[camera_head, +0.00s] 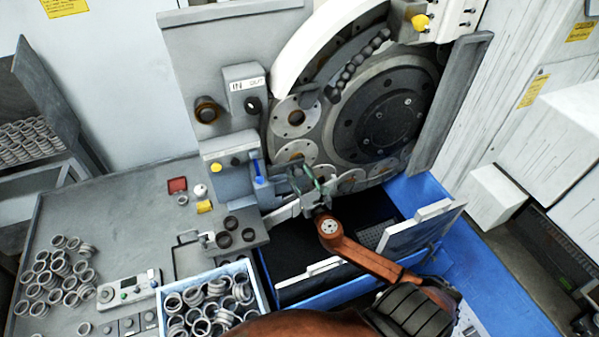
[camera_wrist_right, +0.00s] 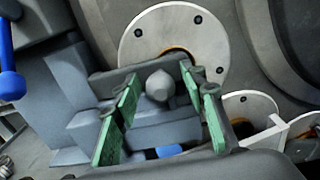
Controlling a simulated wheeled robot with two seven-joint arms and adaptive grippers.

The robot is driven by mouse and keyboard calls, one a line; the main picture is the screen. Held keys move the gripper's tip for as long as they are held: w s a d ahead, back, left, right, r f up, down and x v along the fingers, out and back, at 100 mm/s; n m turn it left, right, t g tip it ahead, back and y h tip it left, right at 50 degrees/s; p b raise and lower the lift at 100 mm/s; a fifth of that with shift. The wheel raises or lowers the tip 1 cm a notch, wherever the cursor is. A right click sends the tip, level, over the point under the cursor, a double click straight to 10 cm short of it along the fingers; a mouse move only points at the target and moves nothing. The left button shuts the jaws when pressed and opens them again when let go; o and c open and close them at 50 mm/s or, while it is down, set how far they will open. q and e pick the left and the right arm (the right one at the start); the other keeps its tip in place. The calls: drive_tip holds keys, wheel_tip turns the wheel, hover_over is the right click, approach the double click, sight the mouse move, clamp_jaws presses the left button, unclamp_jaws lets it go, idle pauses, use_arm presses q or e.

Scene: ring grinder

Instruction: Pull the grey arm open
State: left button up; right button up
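In the right wrist view a rounded grey knob (camera_wrist_right: 160,86) stands out on a grey block. My right gripper (camera_head: 307,184) is in front of this part, its green-padded fingers apart. In the wrist view the open right gripper (camera_wrist_right: 163,112) has its pads on either side of the knob, with gaps visible. I cannot tell how deep the knob sits between them. My left gripper is not in view.
A blue lever (camera_head: 258,172) is just left of the gripper. The disc (camera_head: 388,112) with round plates stands behind. A blue bin (camera_head: 260,293) of rings and loose rings (camera_head: 62,270) are on the left table. An open dark trough (camera_head: 300,252) lies below.

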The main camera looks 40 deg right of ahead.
drive_tip(key=shift+w, duration=0.1)
drive_tip(key=shift+c, duration=0.6)
clamp_jaws()
